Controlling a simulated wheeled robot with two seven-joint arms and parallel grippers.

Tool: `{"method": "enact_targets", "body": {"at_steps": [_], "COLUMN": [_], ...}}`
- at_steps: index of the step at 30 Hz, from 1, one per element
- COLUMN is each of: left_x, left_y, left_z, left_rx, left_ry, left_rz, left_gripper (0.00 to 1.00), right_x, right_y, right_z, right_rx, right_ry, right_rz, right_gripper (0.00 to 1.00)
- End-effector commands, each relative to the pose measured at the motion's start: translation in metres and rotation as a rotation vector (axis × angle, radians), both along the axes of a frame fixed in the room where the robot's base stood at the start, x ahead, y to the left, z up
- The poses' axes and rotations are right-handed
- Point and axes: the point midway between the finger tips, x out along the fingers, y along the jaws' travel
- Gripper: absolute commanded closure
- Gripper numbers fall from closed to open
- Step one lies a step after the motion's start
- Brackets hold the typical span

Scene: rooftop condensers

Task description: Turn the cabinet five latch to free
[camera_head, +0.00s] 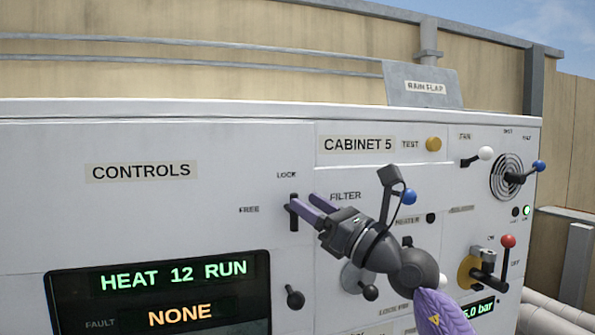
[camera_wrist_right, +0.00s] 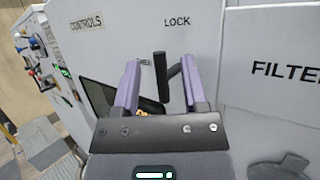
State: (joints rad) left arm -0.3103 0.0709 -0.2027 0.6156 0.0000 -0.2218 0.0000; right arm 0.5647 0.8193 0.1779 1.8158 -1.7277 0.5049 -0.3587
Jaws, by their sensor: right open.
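The cabinet five latch (camera_head: 294,212) is a black bar handle on the white panel, standing upright below the LOCK label (camera_head: 286,175). The FREE label (camera_head: 249,210) is to its left. My right gripper (camera_head: 304,202), with purple fingers, reaches in from the lower right and is open at the latch. In the right wrist view the latch bar (camera_wrist_right: 161,75) shows between the two spread fingers (camera_wrist_right: 160,66), with a gap visible on the left. I cannot tell whether the right finger touches the latch's stem. My left gripper is not in view.
A black knob (camera_head: 294,298) sits below the latch, and a display (camera_head: 160,305) reads HEAT 12 RUN and NONE. The CABINET 5 label (camera_head: 358,145) is above. Levers with white, blue and red (camera_head: 508,241) knobs stick out at right. The panel left of the latch is flat.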

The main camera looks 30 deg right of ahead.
Motion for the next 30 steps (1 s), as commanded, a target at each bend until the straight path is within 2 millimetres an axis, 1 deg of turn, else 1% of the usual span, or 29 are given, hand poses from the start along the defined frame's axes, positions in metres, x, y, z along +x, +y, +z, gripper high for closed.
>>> {"method": "enact_targets", "body": {"at_steps": [1,3,6,10,15,16,17,18,20,21,23,24,30], "left_x": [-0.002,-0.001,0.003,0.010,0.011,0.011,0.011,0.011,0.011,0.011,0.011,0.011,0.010], "left_y": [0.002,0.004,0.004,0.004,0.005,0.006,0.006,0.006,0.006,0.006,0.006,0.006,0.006], "left_z": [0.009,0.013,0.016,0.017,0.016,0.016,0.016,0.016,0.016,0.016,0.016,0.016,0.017], "left_rx": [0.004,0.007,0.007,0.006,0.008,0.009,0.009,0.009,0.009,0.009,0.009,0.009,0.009], "left_ry": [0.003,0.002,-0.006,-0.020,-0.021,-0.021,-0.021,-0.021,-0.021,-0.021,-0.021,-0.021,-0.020], "left_rz": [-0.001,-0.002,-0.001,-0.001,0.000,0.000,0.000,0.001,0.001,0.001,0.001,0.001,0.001], "left_gripper": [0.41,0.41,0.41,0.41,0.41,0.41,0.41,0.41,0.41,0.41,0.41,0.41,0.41], "right_x": [0.007,0.017,0.026,0.030,0.030,0.030,0.030,0.030,0.030,0.030,0.030,0.030,0.030], "right_y": [0.003,0.006,0.009,0.011,0.012,0.012,0.011,0.011,0.011,0.011,0.011,0.011,0.011], "right_z": [0.009,0.011,0.013,0.013,0.012,0.012,0.012,0.012,0.012,0.012,0.012,0.012,0.012], "right_rx": [0.004,0.004,0.003,0.002,0.002,0.002,0.002,0.002,0.002,0.002,0.002,0.002,0.002], "right_ry": [-0.001,-0.002,-0.001,0.001,0.002,0.002,0.002,0.002,0.002,0.002,0.002,0.002,0.001], "right_rz": [0.002,0.002,0.001,0.002,0.002,0.002,0.002,0.002,0.002,0.002,0.002,0.002,0.002], "right_gripper": [0.45,0.45,0.45,0.45,0.45,0.47,0.53,0.61,0.74,0.83,0.95,1.00,1.00]}}
